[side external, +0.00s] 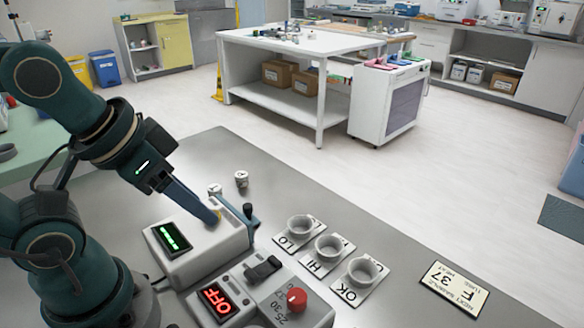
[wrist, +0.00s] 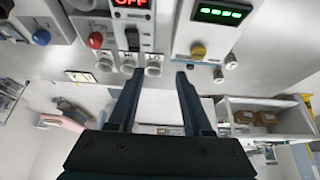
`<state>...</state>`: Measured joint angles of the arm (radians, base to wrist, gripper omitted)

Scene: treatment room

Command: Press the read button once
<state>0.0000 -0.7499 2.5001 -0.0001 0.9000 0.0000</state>
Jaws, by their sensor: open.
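A white reader box (side external: 195,258) with a green-lit display (side external: 172,237) stands on the grey bench below my arm. A yellow button (wrist: 198,50) sits below the display in the wrist view; I cannot read a label on it. In the side view a bit of yellow (side external: 218,211) shows just by the fingertip, mostly hidden. My gripper (wrist: 158,76) is open and empty, its two dark blue fingers spread. In the wrist view the yellow button lies just beyond and right of the right fingertip. I cannot tell whether a fingertip touches the box.
A second device (side external: 240,300) shows a red "OFF" display, a black lever (side external: 262,268) and a red knob (side external: 297,299). Three white cups stand on LO, HI (side external: 328,246) and OK cards. Small vials (side external: 241,179) stand behind the reader. A card (side external: 454,289) lies right. The bench's far right is clear.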

